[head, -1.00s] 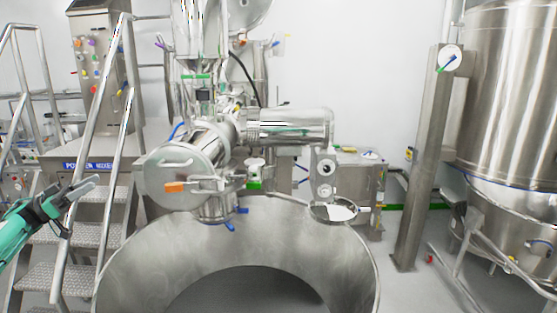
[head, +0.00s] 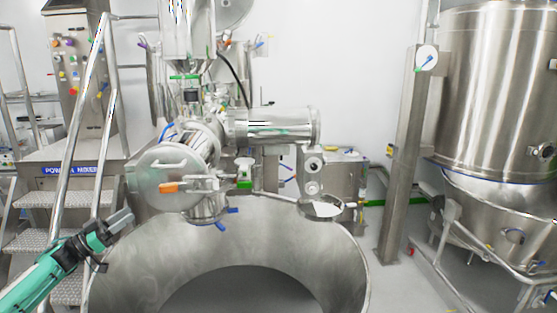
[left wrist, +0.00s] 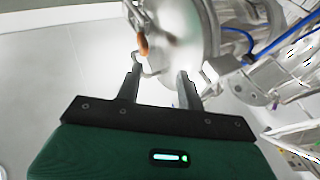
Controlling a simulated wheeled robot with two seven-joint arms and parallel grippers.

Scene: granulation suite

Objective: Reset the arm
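My left gripper (head: 121,221) comes in from the lower left of the head view, in front of the metal steps and beside the rim of the large steel vessel. In the left wrist view its two fingers (left wrist: 160,82) stand apart with nothing between them, so it is open and empty. Beyond the fingertips in that view is the round steel end of a machine with an orange handle (left wrist: 142,44). The fingers appear apart from it. My right gripper does not show in either view.
Metal steps with rails (head: 45,198) are at left. A post (head: 402,160) and a big steel tank (head: 490,90) stand at right, with floor between.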

